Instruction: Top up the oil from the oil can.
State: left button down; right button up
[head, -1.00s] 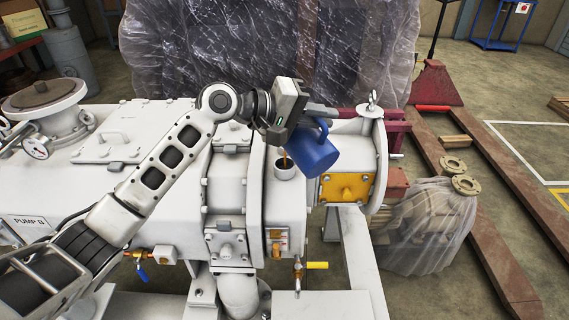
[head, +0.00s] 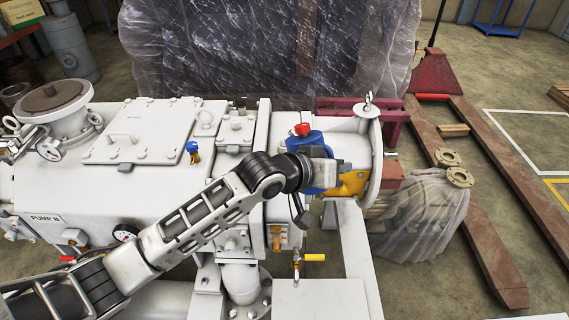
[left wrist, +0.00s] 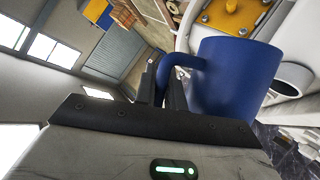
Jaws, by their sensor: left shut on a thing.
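The blue oil can (head: 323,180) is at my left gripper, over the right end of the white pump (head: 45,190) in the head view. My left gripper (head: 322,172) is shut on its handle; the arm covers part of the can. The left wrist view shows the can (left wrist: 235,75) large, with its handle between my fingers (left wrist: 160,85). A white round filler opening (left wrist: 290,80) shows just right of the can there; in the head view my arm hides the filler. No oil stream is visible. My right gripper is not in view.
A red cap-like piece (head: 302,129) shows above the blue can; I cannot tell what it belongs to. A yellow plate (head: 352,184) and an end flange stand to the right. A plastic-wrapped block (head: 265,50) stands behind. Pallet-truck forks (head: 485,215) lie on the floor at right.

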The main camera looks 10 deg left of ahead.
pick_arm(q)
jog(key=shift+s+d+f+m+t+y+b, duration=0.95)
jog(key=shift+f+m, duration=0.75)
jog(key=shift+f, duration=1.45)
jog(key=shift+r+p, duration=1.25)
jog(key=shift+r, duration=1.25)
jog(key=s+a+r+n+y, duration=0.1)
jog(key=s+a+n+y, duration=0.1)
jog(key=s+a, duration=0.2)
jog(key=s+a+r+n+t+y, duration=0.1)
jog(key=s+a+r+n+y, duration=0.1)
jog(key=a, duration=0.8)
jog(key=s+a+r+n+t+y, duration=0.1)
jog(key=s+a+r+n+y, duration=0.1)
jog(key=s+a, duration=0.3)
jog(key=shift+s+a+y, duration=0.35)
jog(key=shift+a, duration=0.65)
jog(key=shift+r, duration=0.1)
